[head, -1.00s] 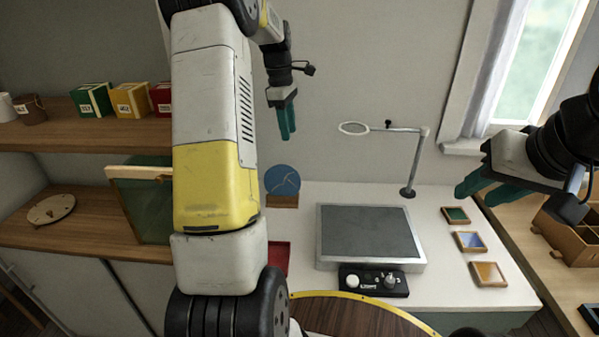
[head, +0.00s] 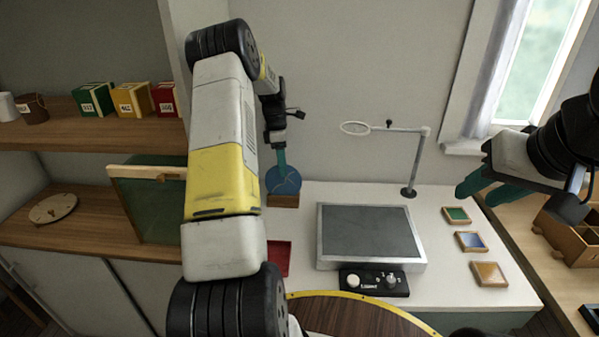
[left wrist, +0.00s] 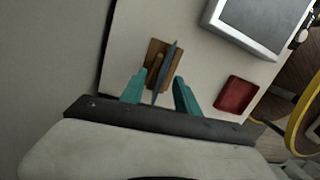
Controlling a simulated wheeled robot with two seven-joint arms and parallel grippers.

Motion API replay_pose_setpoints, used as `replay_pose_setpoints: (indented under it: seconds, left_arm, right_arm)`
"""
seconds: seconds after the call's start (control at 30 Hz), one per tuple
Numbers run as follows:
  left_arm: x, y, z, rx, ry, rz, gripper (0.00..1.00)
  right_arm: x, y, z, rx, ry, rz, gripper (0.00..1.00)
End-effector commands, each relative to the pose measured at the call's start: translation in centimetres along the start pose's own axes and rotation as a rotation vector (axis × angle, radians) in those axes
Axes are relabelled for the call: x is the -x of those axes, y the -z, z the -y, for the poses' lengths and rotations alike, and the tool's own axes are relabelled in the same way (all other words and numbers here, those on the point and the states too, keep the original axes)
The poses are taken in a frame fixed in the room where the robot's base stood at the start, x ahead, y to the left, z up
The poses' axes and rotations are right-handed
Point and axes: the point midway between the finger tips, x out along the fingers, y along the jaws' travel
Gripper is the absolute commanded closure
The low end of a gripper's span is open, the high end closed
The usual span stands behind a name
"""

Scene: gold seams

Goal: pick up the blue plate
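The blue plate (head: 284,181) stands upright in a wooden stand (head: 284,201) at the back left of the white table, with pale seam lines across its face. In the left wrist view the plate (left wrist: 166,70) shows edge-on in its stand (left wrist: 152,66). My left gripper (head: 280,160) is just above the plate's top edge. In the left wrist view its teal fingers (left wrist: 157,88) are apart, one on each side of the plate, with gaps between. My right gripper (head: 468,188) is at the right, away from the plate, its teal fingers apart and empty.
A grey-topped metal-framed slab (head: 370,231) lies right of the plate, with a control box (head: 374,282) before it. A red tray (head: 279,258) lies in front of the stand. A ring on a jointed arm (head: 408,160) stands behind. Small coloured tiles (head: 471,241) lie at right.

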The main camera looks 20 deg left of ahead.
Motion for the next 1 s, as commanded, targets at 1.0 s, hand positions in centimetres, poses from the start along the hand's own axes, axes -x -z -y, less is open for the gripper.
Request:
replay_pose_setpoints:
  seconds: [1.0]
  left_arm:
    - [-0.24, -0.03, -0.19, 0.001, -0.007, 0.001, 1.00]
  right_arm:
    - [0.00, 0.00, 0.00, 0.000, 0.000, 0.000, 0.64]
